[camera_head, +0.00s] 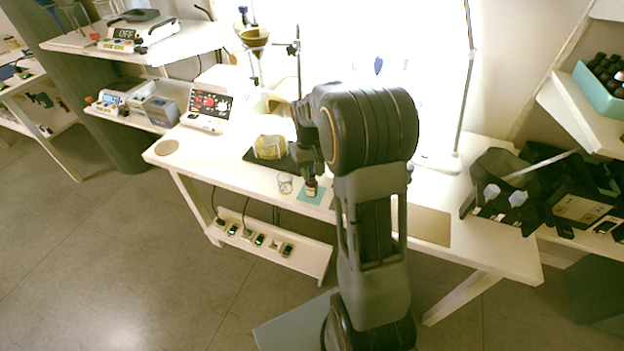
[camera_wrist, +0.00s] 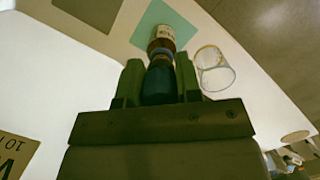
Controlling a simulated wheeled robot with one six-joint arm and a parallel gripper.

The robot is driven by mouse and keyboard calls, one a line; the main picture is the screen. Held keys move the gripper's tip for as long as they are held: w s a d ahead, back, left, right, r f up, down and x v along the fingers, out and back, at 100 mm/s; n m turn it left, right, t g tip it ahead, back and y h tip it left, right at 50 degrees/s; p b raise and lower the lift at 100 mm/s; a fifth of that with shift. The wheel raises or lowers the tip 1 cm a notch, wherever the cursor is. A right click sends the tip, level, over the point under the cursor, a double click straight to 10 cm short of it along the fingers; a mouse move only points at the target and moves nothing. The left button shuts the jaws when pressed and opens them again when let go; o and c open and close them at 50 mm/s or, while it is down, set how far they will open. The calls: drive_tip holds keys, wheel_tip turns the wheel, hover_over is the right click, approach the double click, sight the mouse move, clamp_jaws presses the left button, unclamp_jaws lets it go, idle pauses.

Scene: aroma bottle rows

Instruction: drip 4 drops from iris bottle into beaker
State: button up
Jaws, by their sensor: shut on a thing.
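A small brown bottle with a pale label (camera_head: 311,187) stands on a teal mat (camera_head: 301,196) near the table's front edge. It also shows in the wrist view (camera_wrist: 163,32); its label is too small to read as iris. My gripper (camera_head: 311,172) is above it, pointing down. In the wrist view, my gripper (camera_wrist: 159,78) is shut on the dark blue top (camera_wrist: 158,88) in line with the bottle. I cannot tell whether this top is still joined to the bottle. The clear glass beaker (camera_head: 285,183) stands just left of the bottle; in the wrist view it is at right (camera_wrist: 215,72).
A yellowish rounded object (camera_head: 268,147) rests on a dark pad behind the beaker. A stand with a funnel (camera_head: 254,37) is at the back. Black boxes (camera_head: 500,190) crowd the right end.

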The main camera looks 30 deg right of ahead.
wheel_tip(320, 180, up, 8)
drive_tip(key=p, duration=0.6)
